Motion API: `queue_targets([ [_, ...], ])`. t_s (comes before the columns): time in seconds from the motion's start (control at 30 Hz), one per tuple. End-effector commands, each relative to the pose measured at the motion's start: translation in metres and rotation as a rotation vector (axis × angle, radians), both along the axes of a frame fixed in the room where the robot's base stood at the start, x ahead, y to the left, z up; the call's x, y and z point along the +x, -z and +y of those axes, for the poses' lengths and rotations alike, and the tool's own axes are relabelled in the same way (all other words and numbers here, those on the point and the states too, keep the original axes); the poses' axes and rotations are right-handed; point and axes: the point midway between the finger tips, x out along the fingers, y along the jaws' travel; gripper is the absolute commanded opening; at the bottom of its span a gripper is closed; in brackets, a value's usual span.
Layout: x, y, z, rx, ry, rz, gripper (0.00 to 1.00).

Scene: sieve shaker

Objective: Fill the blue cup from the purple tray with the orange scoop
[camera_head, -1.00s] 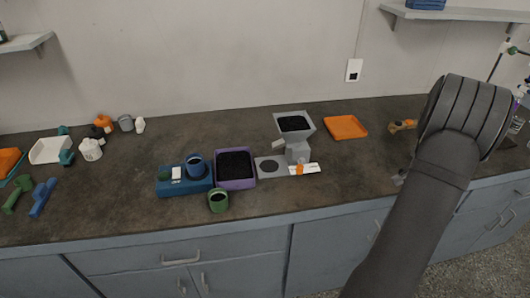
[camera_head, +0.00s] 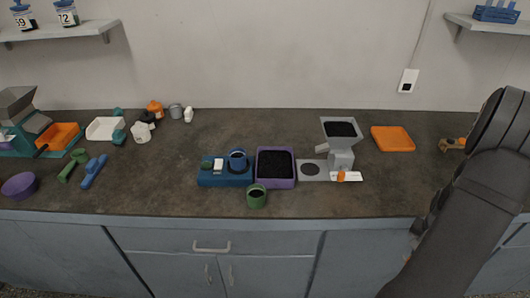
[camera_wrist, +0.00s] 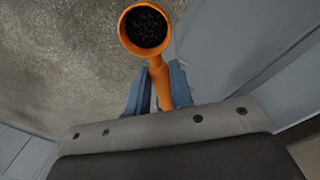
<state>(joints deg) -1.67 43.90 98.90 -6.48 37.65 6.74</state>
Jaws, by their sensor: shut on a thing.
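The orange scoop (camera_wrist: 158,68) is in my gripper (camera_wrist: 158,88) in the wrist view. Its bowl is filled with dark granules. The blue fingers are shut on its handle, and grey floor and a cabinet front lie behind it. The purple tray (camera_head: 276,184) stands in the middle of the counter, with dark granules in it. The blue cup (camera_head: 238,161) sits on a blue base to the left of the tray; how full it is I cannot tell. In the head view my arm is at the right, and the gripper and scoop cannot be made out.
A green cup (camera_head: 257,199) stands in front of the tray. A grey hopper device (camera_head: 341,155) stands right of the tray, with an orange tray (camera_head: 393,139) farther right. Tools and containers fill the left side. The counter's front right is clear.

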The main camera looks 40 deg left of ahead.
Motion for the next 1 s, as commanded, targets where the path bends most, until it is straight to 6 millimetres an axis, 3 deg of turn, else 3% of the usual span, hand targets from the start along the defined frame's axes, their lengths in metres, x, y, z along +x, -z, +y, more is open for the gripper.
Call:
queue_targets([
  [0.37,0.000,0.000,0.000,0.000,0.001,0.000,0.02],
  [1.0,0.001,-0.025,0.000,0.000,0.001,-0.001,0.02],
])
